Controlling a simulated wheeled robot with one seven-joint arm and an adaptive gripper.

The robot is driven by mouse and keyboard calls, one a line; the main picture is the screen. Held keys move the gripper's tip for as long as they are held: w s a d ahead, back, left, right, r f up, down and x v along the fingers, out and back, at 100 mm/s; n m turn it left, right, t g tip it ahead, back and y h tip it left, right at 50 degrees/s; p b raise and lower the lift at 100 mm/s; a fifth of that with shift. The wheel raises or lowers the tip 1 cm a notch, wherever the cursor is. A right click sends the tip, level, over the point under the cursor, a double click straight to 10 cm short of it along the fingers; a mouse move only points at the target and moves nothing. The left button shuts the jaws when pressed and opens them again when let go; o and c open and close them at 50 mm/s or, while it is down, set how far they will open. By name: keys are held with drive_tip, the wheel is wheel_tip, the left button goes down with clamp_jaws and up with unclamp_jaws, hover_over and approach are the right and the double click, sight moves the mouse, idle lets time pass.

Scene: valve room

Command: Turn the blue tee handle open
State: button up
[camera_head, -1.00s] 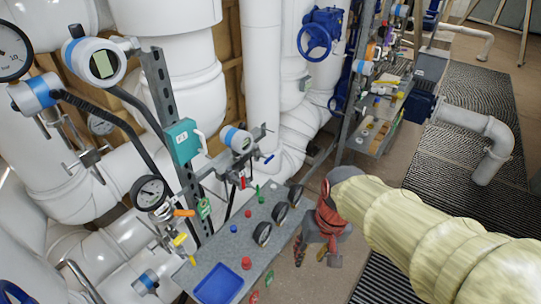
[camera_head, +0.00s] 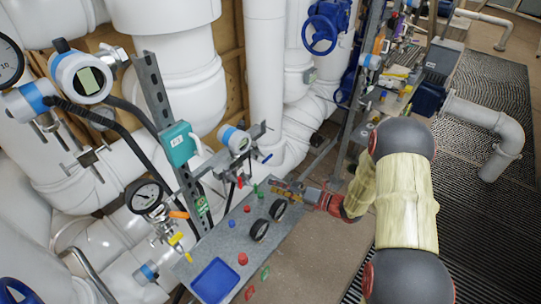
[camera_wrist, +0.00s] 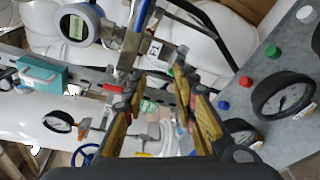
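The blue tee handle (camera_head: 267,158) sits on the small pipework right of the upright metal post, beside a blue and white transmitter (camera_head: 238,140). In the wrist view a blue bar (camera_wrist: 142,18), apparently this handle, stands at the top, beyond my fingertips. My gripper (camera_head: 275,186) is over the back end of the grey panel, below and slightly right of the handle in the head view. In the wrist view my gripper (camera_wrist: 160,82) shows two spread fingers with yellow pads and nothing held between them. The handle appears apart from the fingers.
A red handle (camera_wrist: 113,87) shows near the left fingertip. The grey panel (camera_head: 215,240) carries round gauges, coloured buttons and a blue tray (camera_head: 215,281). A teal box (camera_head: 178,143) is on the post. Large white pipes stand behind. Open floor (camera_head: 315,255) lies right of the panel.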

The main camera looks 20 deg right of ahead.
sight(268, 158)
drive_tip(key=w+d+r+m+t+h, duration=0.1)
drive_tip(key=w+d+r+m+t, duration=0.25)
drive_tip(key=m, duration=0.25)
drive_tip(key=shift+m+g, duration=0.25)
drive_tip(key=shift+m, duration=0.05)
drive_tip(key=shift+r+x, duration=0.2)
drive_tip(key=shift+x, duration=1.8)
drive_tip(key=shift+r+x, duration=0.2)
drive_tip(key=shift+x, duration=1.85)
drive_tip(key=shift+d, duration=0.15)
drive_tip(key=shift+c, duration=0.8)
clamp_jaws()
